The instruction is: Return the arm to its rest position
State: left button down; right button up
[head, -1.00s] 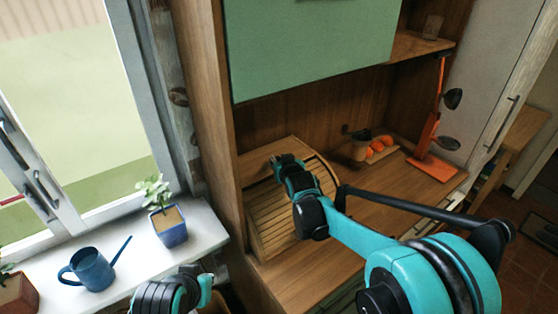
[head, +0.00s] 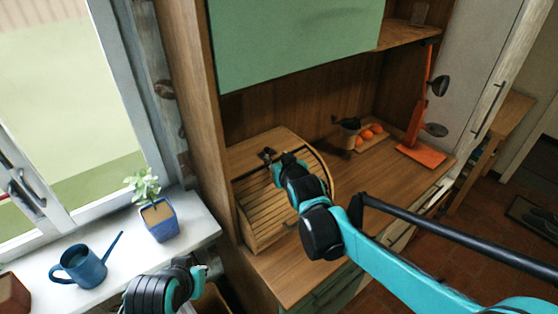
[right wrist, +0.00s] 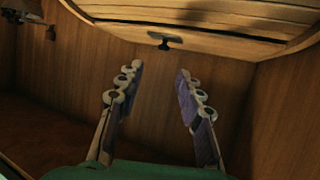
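My right arm reaches in from the lower right in the head view. Its right gripper (head: 267,155) is over the upper part of a slatted wooden roll-front box (head: 265,205) on the cabinet counter. In the right wrist view the two fingers of this gripper (right wrist: 160,76) stand apart with nothing between them. Beyond the fingertips are wooden slats and a small dark handle (right wrist: 165,40), apart from the fingers. My left arm shows folded at the bottom of the head view, and its fingers cannot be made out.
A green cabinet panel (head: 295,40) hangs above the counter. Behind the box are a pot (head: 347,133), oranges (head: 369,134) and an orange stand (head: 418,148). A blue watering can (head: 80,266) and a potted plant (head: 158,222) stand on the windowsill at left. The counter's front is clear.

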jog(key=shift+s+d+r, duration=0.15)
jog(key=shift+s+r, duration=0.1)
jog(key=shift+s, duration=0.4)
jog(key=s+d+f+m+g+h, duration=0.1)
jog(key=s+d+f+g, duration=0.1)
jog(key=s+d, duration=0.3)
jog(key=s+d+f+g+h, duration=0.1)
jog(key=s+d+f, duration=0.4)
jog(key=s, duration=0.8)
jog(key=s+d+f+m+g+h, duration=0.1)
jog(key=s+d+f+g, duration=0.2)
jog(key=s+d, duration=0.3)
jog(key=s, duration=0.3)
jog(key=shift+s+f+m, duration=0.15)
jog(key=shift+s+m, duration=0.15)
jog(key=shift+s, duration=0.1)
